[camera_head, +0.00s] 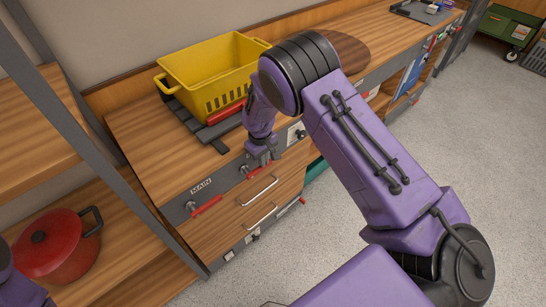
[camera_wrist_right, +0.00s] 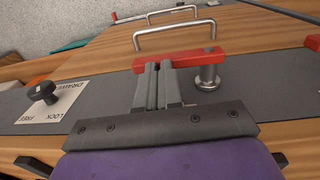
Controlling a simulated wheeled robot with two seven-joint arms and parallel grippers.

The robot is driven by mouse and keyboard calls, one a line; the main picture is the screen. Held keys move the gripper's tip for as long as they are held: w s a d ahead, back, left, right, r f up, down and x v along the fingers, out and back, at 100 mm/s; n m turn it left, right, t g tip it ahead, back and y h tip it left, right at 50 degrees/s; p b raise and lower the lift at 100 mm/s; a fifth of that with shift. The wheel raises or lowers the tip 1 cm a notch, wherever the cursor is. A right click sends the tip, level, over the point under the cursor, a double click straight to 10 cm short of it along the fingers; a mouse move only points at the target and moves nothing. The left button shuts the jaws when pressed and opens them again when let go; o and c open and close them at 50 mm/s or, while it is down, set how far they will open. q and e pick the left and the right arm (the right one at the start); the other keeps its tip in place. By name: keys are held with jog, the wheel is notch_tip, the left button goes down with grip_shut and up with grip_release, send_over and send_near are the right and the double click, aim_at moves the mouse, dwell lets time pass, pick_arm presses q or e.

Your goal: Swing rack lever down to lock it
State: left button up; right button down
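A red lever (camera_wrist_right: 190,62) with a silver pivot (camera_wrist_right: 208,78) is on the grey front strip of the counter, lying across the right wrist view. My right gripper (camera_wrist_right: 158,68) has its fingers together, with the tips at the lever's left part; contact is unclear. In the head view the right gripper (camera_head: 262,157) is at the counter's front strip, mostly hiding that lever. A second red lever (camera_head: 207,205) sits below the MAIN label. A red bar (camera_head: 226,113) lies by the dark rack under the yellow crate (camera_head: 212,72). I cannot tell which is the rack lever. My left gripper is out of view.
A black knob (camera_wrist_right: 42,91) with a DRAWER LOCK/FREE label is left of the lever. Drawers with silver handles (camera_head: 258,190) are below the strip. A red pot (camera_head: 55,247) stands on the left shelf behind a grey post.

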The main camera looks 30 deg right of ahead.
jog(key=shift+s+d+f, duration=0.1)
jog(key=shift+s+f, duration=0.1)
jog(key=shift+a+f, duration=0.15)
jog(key=shift+a, duration=0.05)
jog(key=r+p, duration=0.1)
jog(key=r, duration=0.1)
jog(key=r+p, duration=0.1)
jog(key=p, duration=0.1)
jog(key=r+p, duration=0.2)
jog(key=shift+w+d+r, duration=0.1)
jog(key=shift+w+r, duration=0.25)
notch_tip(320, 180, up, 8)
jog(key=b, duration=0.2)
jog(key=s+f+m+t, duration=0.1)
jog(key=s+f+m, duration=0.3)
jog(key=s+f, duration=1.1)
jog(key=s+d+f+m+t+h, duration=0.1)
jog(key=s+f+m, duration=0.1)
jog(key=s, duration=0.7)
jog(key=s+d+f+m+t+h, duration=0.1)
jog(key=s+f+m, duration=0.1)
jog(key=s, duration=0.7)
jog(key=shift+f+h, duration=0.2)
jog(key=shift+h, duration=0.2)
